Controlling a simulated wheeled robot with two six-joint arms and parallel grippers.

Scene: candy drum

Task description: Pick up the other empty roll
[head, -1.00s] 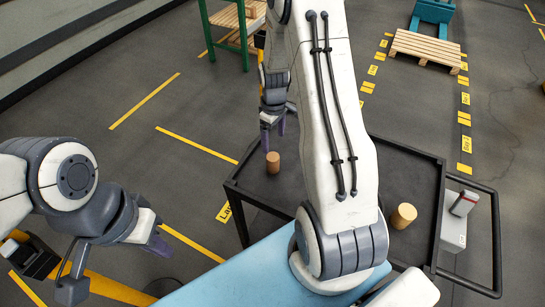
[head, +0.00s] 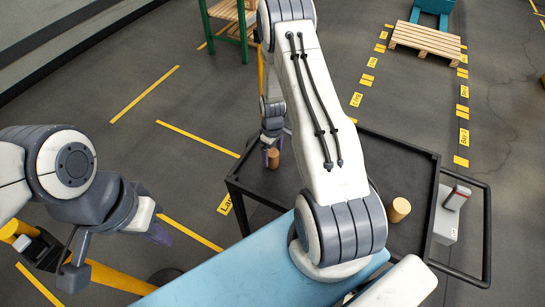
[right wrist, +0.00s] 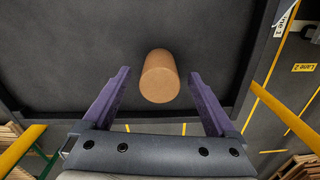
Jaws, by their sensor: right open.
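A tan-brown cylindrical roll (head: 273,160) stands on the black cart top (head: 355,153) near its left edge. A second, similar roll (head: 398,210) stands on the cart further right. My right gripper (head: 271,153) is down at the first roll. In the right wrist view the purple fingers are open, and the roll (right wrist: 160,78) shows between and just beyond their tips, with gaps on both sides. My left gripper (head: 158,234) hangs over the floor at the left, away from the cart; its finger opening cannot be made out.
The cart has a raised rim and a handle (head: 487,235) at right. A grey box-like device (head: 447,218) is beside it. A light-blue surface (head: 255,265) lies in front. A green-framed rack (head: 243,30) and wooden pallet (head: 428,44) stand further back.

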